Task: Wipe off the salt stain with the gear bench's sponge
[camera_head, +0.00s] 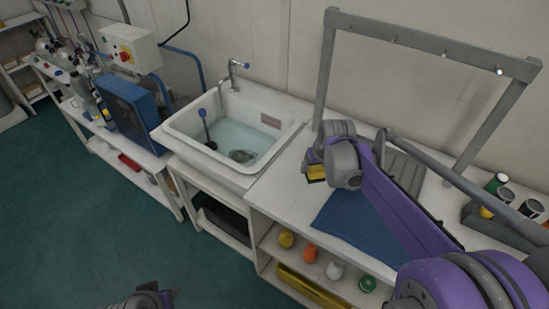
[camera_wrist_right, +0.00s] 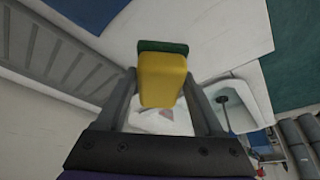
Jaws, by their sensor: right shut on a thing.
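The sponge is a yellow block (camera_head: 316,173) with a dark green layer. It also shows in the right wrist view (camera_wrist_right: 163,78), between the two fingers. My right gripper (camera_head: 313,163) is shut on it, over the white gear bench (camera_head: 284,193) just right of the sink. I cannot tell whether the sponge touches the bench top. In the right wrist view a pale white patch (camera_wrist_right: 160,122) shows below the sponge, partly hidden by it; I cannot tell if it is the salt stain. My left gripper (camera_head: 150,298) is at the bottom edge, cut off, away from the bench.
The sink (camera_head: 178,131) with water and a dark brush is left of the gripper. A blue mat (camera_head: 345,225) lies on the bench. A grey rack frame (camera_head: 325,70) rises behind. Cans (camera_head: 496,184) stand at the right. Shelves below hold coloured items (camera_head: 286,238).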

